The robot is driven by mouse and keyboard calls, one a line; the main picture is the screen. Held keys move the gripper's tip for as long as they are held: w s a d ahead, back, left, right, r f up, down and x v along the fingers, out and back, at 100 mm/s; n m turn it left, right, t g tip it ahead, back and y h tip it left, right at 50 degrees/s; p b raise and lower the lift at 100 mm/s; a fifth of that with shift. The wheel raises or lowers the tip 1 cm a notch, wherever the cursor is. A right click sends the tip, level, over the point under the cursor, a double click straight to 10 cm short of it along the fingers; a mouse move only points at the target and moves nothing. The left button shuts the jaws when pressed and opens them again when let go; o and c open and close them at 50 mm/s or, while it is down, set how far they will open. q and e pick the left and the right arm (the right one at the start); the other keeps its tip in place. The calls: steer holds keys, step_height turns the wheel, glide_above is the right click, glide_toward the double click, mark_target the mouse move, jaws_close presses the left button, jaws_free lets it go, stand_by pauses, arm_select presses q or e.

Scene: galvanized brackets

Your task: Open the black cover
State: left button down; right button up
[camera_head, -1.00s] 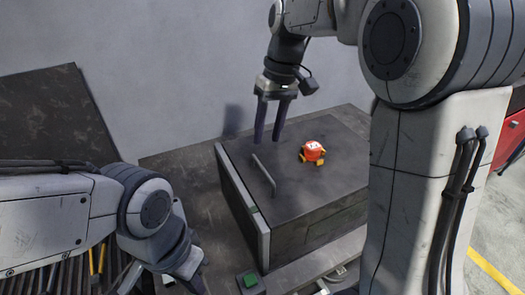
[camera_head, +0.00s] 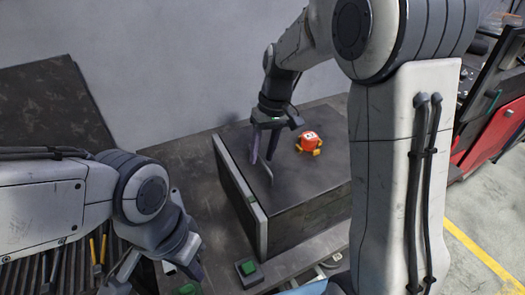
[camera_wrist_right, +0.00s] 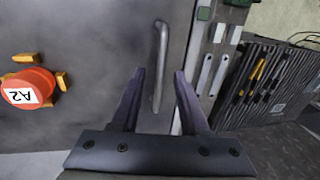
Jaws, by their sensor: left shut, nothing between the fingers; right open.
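The black cover (camera_head: 318,170) is the flat, closed top of a dark box on the bench. A thin bar handle (camera_head: 267,172) stands up near its left edge; it also shows in the right wrist view (camera_wrist_right: 160,50). My right gripper (camera_head: 263,154) is open over the handle. In the right wrist view the handle lies between its two fingers (camera_wrist_right: 159,75), with a gap on each side; I cannot tell how deep the fingers reach. My left gripper (camera_head: 118,284) is shut and empty, low at the left, partly cut off by the frame edge and away from the cover.
A red-orange round object with yellow feet (camera_head: 308,142), labelled A2 in the wrist view (camera_wrist_right: 30,90), sits on the cover right of the handle. A green button box (camera_head: 248,270) is in front. A wall rises behind. A red cabinet (camera_head: 490,130) stands at right.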

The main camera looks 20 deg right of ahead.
jaws_close()
stand_by(1.4)
